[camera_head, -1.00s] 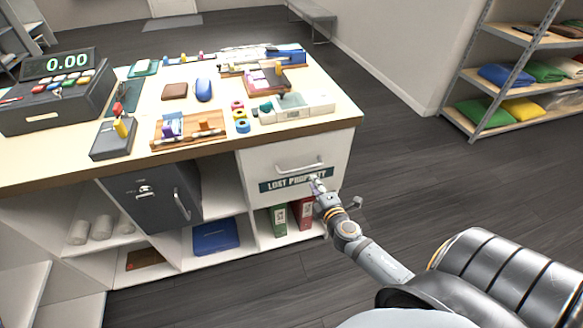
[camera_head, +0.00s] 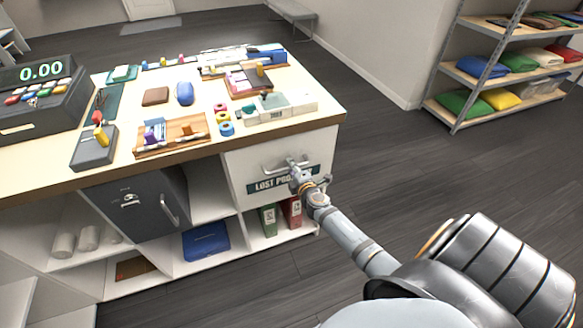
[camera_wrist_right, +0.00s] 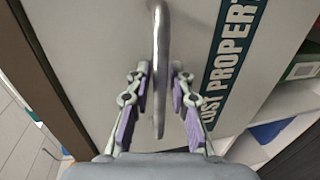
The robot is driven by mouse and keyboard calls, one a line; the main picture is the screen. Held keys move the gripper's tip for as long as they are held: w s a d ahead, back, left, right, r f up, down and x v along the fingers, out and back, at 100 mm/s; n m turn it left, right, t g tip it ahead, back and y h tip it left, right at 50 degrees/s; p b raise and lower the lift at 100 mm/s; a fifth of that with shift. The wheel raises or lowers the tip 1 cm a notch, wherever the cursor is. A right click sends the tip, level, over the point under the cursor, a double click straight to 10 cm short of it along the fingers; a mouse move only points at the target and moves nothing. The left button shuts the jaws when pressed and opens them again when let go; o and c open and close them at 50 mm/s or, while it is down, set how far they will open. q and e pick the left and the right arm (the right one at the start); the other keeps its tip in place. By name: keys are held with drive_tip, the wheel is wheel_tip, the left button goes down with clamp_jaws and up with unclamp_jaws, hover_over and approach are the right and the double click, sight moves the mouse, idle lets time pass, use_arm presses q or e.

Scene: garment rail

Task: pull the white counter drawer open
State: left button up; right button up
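The white counter drawer (camera_head: 237,172) is at the right end of the counter, with a dark "LOST PROPERTY" label and a silver bar handle. It looks closed in the head view. My right gripper (camera_head: 296,166) is in front of the drawer at the handle (camera_head: 270,169). In the right wrist view the open right gripper (camera_wrist_right: 159,95) has one purple-padded finger on each side of the handle bar (camera_wrist_right: 160,70), with gaps between pads and bar. The drawer front (camera_wrist_right: 100,60) fills much of that view. My left gripper is not in view.
The counter top (camera_head: 204,150) holds a cash register (camera_head: 40,100), a card terminal (camera_head: 93,148), trays and small items. A grey cabinet door (camera_head: 135,205) and open shelves with binders (camera_head: 290,212) are below. Dark floor is clear at the right, before a shelf rack (camera_head: 455,122).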

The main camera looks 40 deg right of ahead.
clamp_jaws()
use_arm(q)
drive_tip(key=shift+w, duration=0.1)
use_arm(e)
drive_tip(key=shift+f, duration=0.1)
idle(0.3)
